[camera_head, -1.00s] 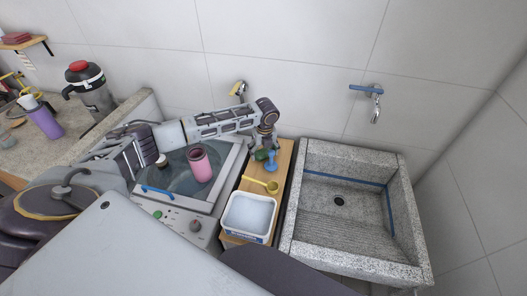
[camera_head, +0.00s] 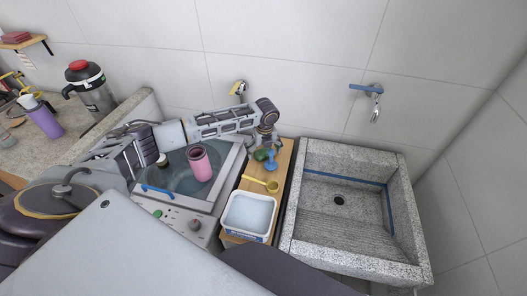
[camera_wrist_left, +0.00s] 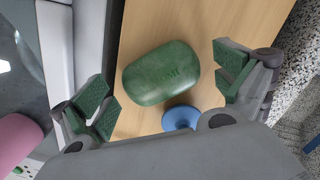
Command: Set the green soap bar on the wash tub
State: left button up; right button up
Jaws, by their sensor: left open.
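The green soap bar (camera_head: 261,155) lies on a narrow wooden board (camera_head: 284,158) beside the wash tub. The wash tub (camera_head: 350,258) is the speckled stone basin on the right, and it is empty. My left gripper (camera_head: 267,142) hangs over the soap bar at the back of the board. In the left wrist view the soap bar (camera_wrist_left: 161,73) lies between my open fingers (camera_wrist_left: 165,90), with visible room on both sides. The fingers do not appear to touch it. My right gripper is not in view.
A blue item (camera_head: 271,163) stands close to the soap. A yellow scoop (camera_head: 262,185) and a white tub (camera_head: 249,216) sit nearer the board's front. A pink cup (camera_head: 199,164) stands left on the washing machine. A blue tap (camera_head: 372,93) is above the basin.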

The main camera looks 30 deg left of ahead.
aim_at(265, 154)
pick_arm(q)
notch_tip(265, 154, up, 12)
jog(key=s+d, duration=0.1)
dwell(0.7)
jog(key=shift+r, duration=0.1)
jog(key=shift+o, duration=0.2)
jog(key=shift+w+b, duration=0.15)
jog(key=shift+b, duration=0.3)
jog(key=shift+d, duration=0.15)
